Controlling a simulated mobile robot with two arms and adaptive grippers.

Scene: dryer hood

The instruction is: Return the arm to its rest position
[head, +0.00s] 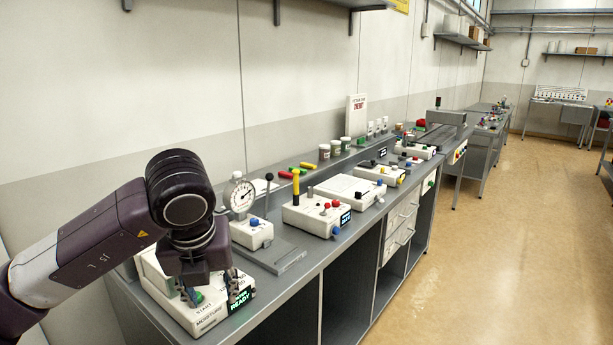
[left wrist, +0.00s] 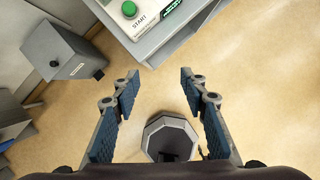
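My left arm (head: 95,240) reaches in from the left in the head view, with its gripper (head: 214,293) pointing down. In the head view the fingers overlap the white dryer box. That box has a green button (head: 198,297) and a lit display reading READY (head: 243,297). My right gripper is not in view.
The grey bench (head: 290,290) runs along the wall, carrying a dial gauge (head: 240,193) and several white control boxes. A grey octagonal bin (left wrist: 152,138) stands on the floor, with a grey box (left wrist: 62,58) at left. The floor (head: 490,265) at right is clear.

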